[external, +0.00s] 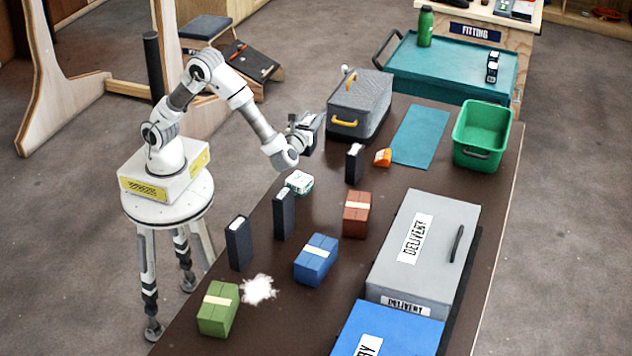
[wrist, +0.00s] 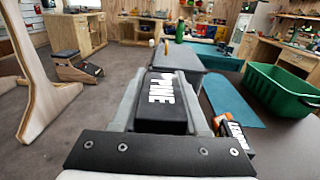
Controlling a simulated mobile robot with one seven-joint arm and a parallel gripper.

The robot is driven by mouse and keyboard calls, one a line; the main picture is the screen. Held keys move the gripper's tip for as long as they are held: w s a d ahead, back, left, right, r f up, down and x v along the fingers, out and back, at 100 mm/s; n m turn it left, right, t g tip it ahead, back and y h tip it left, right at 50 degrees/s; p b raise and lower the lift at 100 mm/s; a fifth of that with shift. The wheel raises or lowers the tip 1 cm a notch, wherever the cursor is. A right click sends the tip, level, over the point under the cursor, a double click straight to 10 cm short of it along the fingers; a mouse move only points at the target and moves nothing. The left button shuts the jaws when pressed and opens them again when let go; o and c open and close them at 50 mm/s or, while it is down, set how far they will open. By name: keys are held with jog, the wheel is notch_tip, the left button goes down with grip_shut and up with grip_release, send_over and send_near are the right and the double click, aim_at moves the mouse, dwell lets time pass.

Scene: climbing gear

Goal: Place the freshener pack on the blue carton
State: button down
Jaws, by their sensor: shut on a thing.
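My gripper (external: 304,127) is shut on a black box with white lettering (wrist: 162,102), held upright near the grey lidded case. In the external view this box (external: 315,132) is partly hidden by my gripper. No label reading freshener is legible, so I cannot tell which thing is the freshener pack. A small white and green pack (external: 299,182) lies on the table below my gripper. The blue carton (external: 317,260), with a cream band across its top, stands at mid-table, well in front of my gripper, with nothing on it.
Similar dark boxes (external: 238,243) (external: 284,213) (external: 353,163) stand upright. A brown carton (external: 356,215), a green carton (external: 218,308) and white powder (external: 259,289) are near the blue carton. Large delivery boxes (external: 455,225), the grey case (external: 357,102), an orange item (external: 382,157) and a green bin (external: 482,160) occupy the rest.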

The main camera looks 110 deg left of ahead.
jog(key=shift+d+r, duration=0.35)
jog(key=shift+d, duration=0.05)
notch_tip(320, 180, up, 12)
jog(key=w+d+m+t+h+p, duration=0.15)
jog(key=w+d+t, duration=0.3)
jog(key=d, duration=0.55)
jog(key=w+d+m+t, duration=0.3)
jog(key=w+d, duration=0.2)
jog(key=d, duration=0.6)
jog(key=s+d+m+t+h+p, duration=0.15)
jog(key=d+m+t+h, duration=0.35)
jog(key=d, duration=1.9)
jog(key=w+a+f+b, duration=0.1)
jog(key=w+a+f, duration=0.1)
jog(key=f, duration=0.3)
jog(key=w+a+f+t+y+b, duration=0.1)
jog(key=w+a+f, duration=0.2)
jog(key=w+f, duration=0.1)
jog(key=w+a+f+b, duration=0.1)
jog(key=w+a+f, duration=0.2)
jog(key=f, duration=0.4)
jog(key=shift+w, duration=0.15)
